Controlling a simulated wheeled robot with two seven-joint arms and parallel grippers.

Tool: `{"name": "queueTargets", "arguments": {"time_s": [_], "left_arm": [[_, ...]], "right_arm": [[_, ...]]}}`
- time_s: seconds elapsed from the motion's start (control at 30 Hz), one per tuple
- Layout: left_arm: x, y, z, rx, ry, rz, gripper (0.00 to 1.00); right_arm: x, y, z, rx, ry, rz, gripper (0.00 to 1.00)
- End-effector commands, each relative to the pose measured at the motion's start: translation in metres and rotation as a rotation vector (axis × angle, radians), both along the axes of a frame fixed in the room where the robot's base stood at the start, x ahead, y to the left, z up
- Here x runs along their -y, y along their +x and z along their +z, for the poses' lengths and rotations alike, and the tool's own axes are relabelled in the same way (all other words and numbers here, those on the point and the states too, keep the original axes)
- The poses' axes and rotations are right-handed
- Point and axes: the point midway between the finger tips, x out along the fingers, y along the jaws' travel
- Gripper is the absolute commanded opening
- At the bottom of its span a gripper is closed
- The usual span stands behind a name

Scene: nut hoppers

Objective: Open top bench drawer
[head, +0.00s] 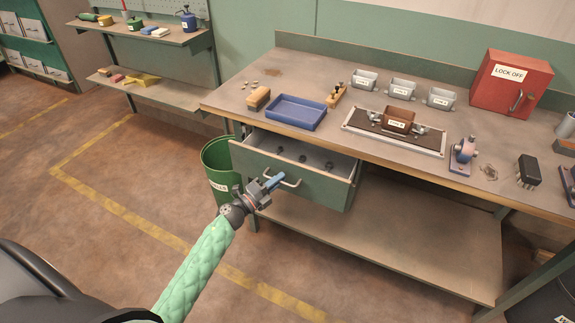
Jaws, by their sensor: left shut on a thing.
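The top bench drawer (318,186) is green-fronted and stands pulled well out from under the wooden bench top (300,76). Several small round dark things lie inside it. My left gripper (273,183) is at the drawer's metal bar handle (290,183) and is shut on it. The left arm, in a green quilted sleeve, reaches up from the lower left. My right gripper does not show.
A green bin (217,166) stands left of the drawer. The lower shelf (400,226) looks clear.

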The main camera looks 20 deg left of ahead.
Motion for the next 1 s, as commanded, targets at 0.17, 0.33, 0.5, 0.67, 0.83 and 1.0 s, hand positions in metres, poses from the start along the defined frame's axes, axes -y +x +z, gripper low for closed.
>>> {"name": "queueTargets", "arguments": {"time_s": [0.17,0.33,0.5,0.67,0.83,1.0], "left_arm": [[-0.003,-0.048,-0.003,-0.004,0.001,-0.001,0.00],[-0.006,-0.082,-0.002,-0.003,-0.001,0.000,0.00],[-0.008,-0.106,-0.002,-0.003,-0.001,0.000,0.00],[-0.009,-0.118,-0.001,-0.001,0.000,0.000,0.00],[-0.010,-0.122,-0.001,0.000,0.001,0.000,0.00],[-0.010,-0.122,-0.001,0.000,0.001,0.000,0.00]], "right_arm": [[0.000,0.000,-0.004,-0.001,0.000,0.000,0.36],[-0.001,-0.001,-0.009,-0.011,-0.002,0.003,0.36],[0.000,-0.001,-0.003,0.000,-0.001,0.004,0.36],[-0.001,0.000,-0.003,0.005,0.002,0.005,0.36],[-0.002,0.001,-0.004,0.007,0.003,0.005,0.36],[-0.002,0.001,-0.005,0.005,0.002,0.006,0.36]]}}
